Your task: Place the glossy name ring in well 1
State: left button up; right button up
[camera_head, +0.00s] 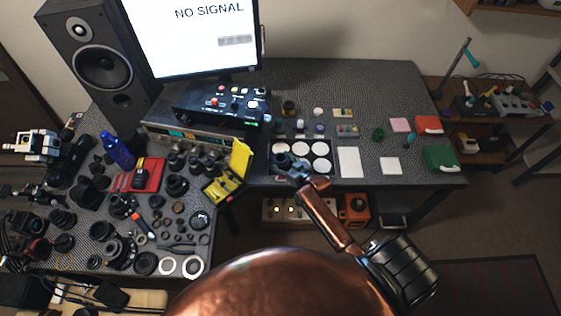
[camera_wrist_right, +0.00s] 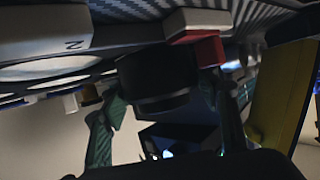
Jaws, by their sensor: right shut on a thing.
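A black, ring-shaped part (camera_wrist_right: 155,80), which looks to be the glossy name ring, is between the fingers of my right gripper in the right wrist view. In the head view my right gripper (camera_head: 285,163) is shut on it at the left side of the well tray (camera_head: 331,142). The tray is dark with several round white wells; its numbers are too small to read there. In the wrist view the white wells (camera_wrist_right: 45,68) lie left of the held part, which appears apart from them. My left gripper is not in view.
A yellow open case (camera_head: 241,160) stands left of the tray, and white pads (camera_head: 348,162) lie to its right. Small jars and parts stand behind the tray. The left bench is crowded with lens parts. A red block (camera_wrist_right: 200,48) is close to the held part.

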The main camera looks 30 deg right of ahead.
jog(key=shift+f, duration=0.2)
jog(key=o, duration=1.1)
jog(key=shift+o, duration=0.2)
jog(key=shift+r, duration=0.1)
jog(key=p+v, duration=0.1)
jog(key=v, duration=1.1)
jog(key=shift+a, duration=0.1)
